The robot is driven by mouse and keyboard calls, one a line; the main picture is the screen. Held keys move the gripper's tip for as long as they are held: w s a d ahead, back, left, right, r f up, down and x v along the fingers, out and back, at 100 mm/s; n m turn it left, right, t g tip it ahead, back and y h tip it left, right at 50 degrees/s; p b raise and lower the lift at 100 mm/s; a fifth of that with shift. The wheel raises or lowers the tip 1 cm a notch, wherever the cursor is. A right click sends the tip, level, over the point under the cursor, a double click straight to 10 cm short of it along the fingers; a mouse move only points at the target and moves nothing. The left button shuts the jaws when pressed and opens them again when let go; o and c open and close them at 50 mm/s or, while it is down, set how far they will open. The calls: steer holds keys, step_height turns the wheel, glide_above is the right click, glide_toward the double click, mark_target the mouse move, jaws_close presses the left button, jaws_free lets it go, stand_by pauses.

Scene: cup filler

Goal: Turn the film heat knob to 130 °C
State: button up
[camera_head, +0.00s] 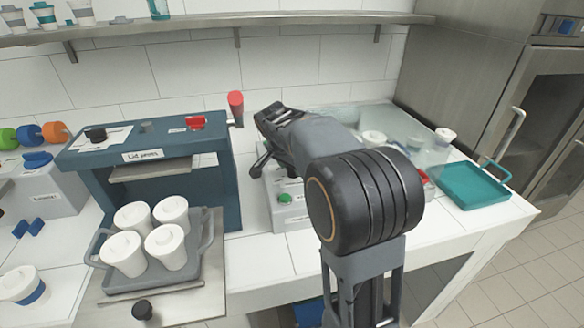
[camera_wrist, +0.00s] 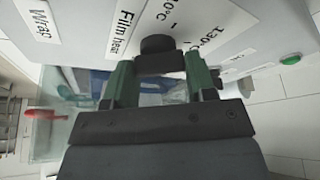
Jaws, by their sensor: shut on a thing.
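The film heat knob (camera_wrist: 158,45) is a small black knob on a pale panel in the wrist view. A "Film heat" label (camera_wrist: 123,30) is left of it, and a "130 °C" mark (camera_wrist: 206,38) is right of it. Another temperature mark at the top is partly cut off. My gripper (camera_wrist: 160,70) has its two green fingers at either side of the knob and is shut on it. I cannot tell where the knob points. In the head view my arm hides the knob, above the grey machine (camera_head: 290,222).
A teal tray (camera_head: 474,184) lies at the right.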

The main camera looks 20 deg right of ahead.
steer(key=shift+m+g, duration=0.3)
steer(key=shift+m, duration=0.4)
steer(key=o, duration=0.9)
steer(key=shift+o, duration=0.2)
steer(key=shift+r, duration=0.1)
steer(key=shift+r, duration=0.35)
step_height(320, 180, up, 3)
steer(key=shift+f, duration=0.15)
steer(key=s+a+r, duration=0.2)
steer(key=s+r, duration=0.7)
steer(key=s, duration=0.4)
steer(key=shift+s+a+r+b, duration=0.2)
steer(key=shift+s+a+b, duration=0.15)
steer(key=shift+a+b, duration=0.1)
